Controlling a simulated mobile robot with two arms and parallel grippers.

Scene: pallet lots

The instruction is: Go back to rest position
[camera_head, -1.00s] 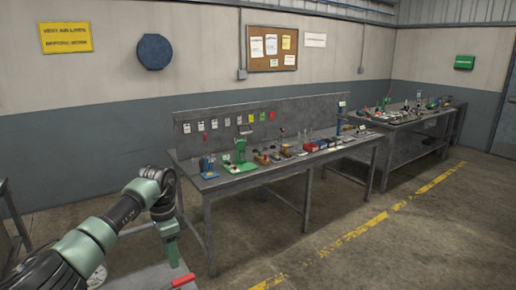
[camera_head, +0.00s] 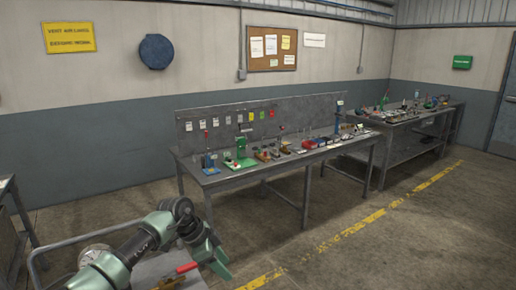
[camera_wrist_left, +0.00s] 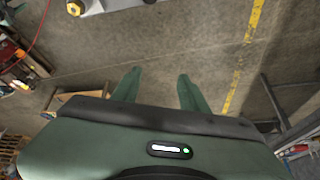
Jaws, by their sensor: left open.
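My left gripper (camera_head: 218,262) hangs low at the lower left of the head view, in front of the near workbench. In the left wrist view its two green fingers (camera_wrist_left: 157,86) stand apart with bare floor between them, so it is open and empty. My left arm comes in from the lower left edge and bends down at the wrist. The right gripper is not in view.
A grey workbench (camera_head: 262,177) with tools stands ahead, and a second bench (camera_head: 411,125) stands at the right. A red-handled item (camera_head: 187,267) lies close to my left gripper. A yellow line (camera_head: 352,229) crosses open floor at the right.

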